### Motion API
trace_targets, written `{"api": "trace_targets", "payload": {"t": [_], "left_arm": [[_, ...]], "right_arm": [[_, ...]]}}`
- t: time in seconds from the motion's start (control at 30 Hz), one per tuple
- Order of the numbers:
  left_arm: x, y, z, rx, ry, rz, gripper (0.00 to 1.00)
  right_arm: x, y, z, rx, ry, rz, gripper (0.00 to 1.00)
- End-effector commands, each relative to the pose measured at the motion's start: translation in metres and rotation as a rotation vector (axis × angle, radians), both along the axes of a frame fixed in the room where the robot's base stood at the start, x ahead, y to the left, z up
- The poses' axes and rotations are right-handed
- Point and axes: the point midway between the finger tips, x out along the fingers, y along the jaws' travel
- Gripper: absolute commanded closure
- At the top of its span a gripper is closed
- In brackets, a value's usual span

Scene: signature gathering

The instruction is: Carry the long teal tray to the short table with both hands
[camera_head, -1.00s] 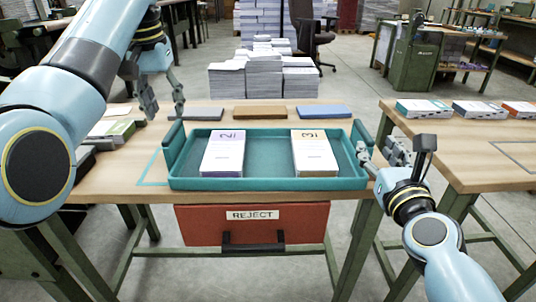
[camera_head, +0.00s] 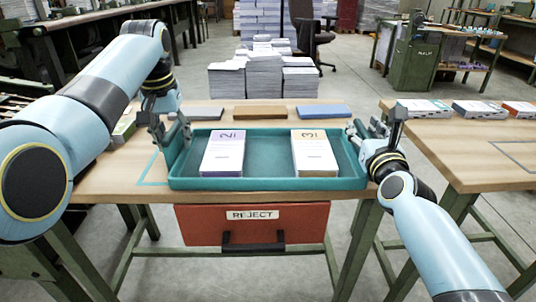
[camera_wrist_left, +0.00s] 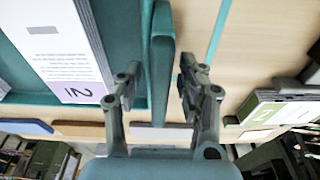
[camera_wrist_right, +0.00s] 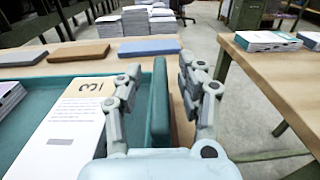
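The long teal tray (camera_head: 267,184) lies flat on the wooden table (camera_head: 110,183) in front of me. It holds two white stacks, one marked 2 (camera_head: 222,153) and one marked 3 (camera_head: 314,153). My left gripper (camera_head: 170,132) is open at the tray's left end; in the left wrist view its fingers stand either side of the raised end wall (camera_wrist_left: 161,60). My right gripper (camera_head: 368,130) is open at the right end, its fingers either side of that wall (camera_wrist_right: 160,112) in the right wrist view. Gaps show beside both walls.
Another wooden table (camera_head: 465,150) stands to the right across a gap, with several card stacks along its back. Grey, brown (camera_head: 260,112) and blue slabs lie behind the tray. A red REJECT drawer (camera_head: 255,233) hangs below the table's front.

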Motion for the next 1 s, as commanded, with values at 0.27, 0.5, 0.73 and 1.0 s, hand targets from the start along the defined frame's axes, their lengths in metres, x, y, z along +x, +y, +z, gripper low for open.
{"api": "trace_targets", "payload": {"t": [0.27, 0.5, 0.73, 1.0], "left_arm": [[0.0, 0.0, 0.0, 0.0, 0.0, 0.0, 1.0], [0.0, 0.0, 0.0, 0.0, 0.0, 0.0, 1.0], [0.0, 0.0, 0.0, 0.0, 0.0, 0.0, 1.0], [0.001, 0.0, 0.01, 0.0, -0.007, 0.0, 1.0]], "right_arm": [[0.0, 0.0, 0.0, 0.0, 0.0, 0.0, 1.0], [0.0, 0.0, 0.0, 0.0, 0.0, 0.0, 1.0], [0.0, 0.0, 0.0, 0.001, 0.0, 0.0, 1.0], [0.001, 0.0, 0.01, 0.002, -0.008, -0.001, 1.0]]}}
